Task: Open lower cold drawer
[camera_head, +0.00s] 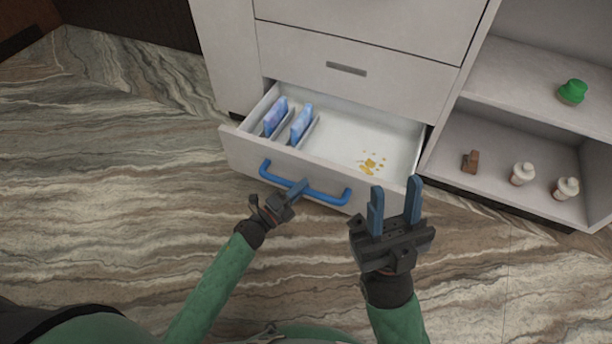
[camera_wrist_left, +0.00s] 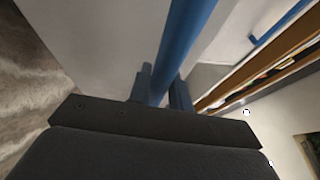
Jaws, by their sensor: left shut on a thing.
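The lower drawer (camera_head: 235,150) of the white cabinet is pulled well out, and its inside shows from above. A blue bar handle (camera_head: 325,196) runs across its front. My left gripper (camera_head: 297,188) is shut on this handle near its middle. In the left wrist view the blue handle (camera_wrist_left: 184,40) passes between the two fingers of the left gripper (camera_wrist_left: 160,88). My right gripper (camera_head: 395,204) is open and empty, with its fingers pointing up the picture near the drawer's right front corner. I cannot tell whether it touches the drawer.
Blue packets (camera_head: 301,122) stand in dividers at the drawer's left, and yellow crumbs (camera_head: 372,163) lie at its right. A closed drawer (camera_head: 300,52) with a slot grip is above. Open shelves at right hold a green jar (camera_head: 572,92), a brown item (camera_head: 471,161) and white bottles (camera_head: 522,173). Floor at left is clear.

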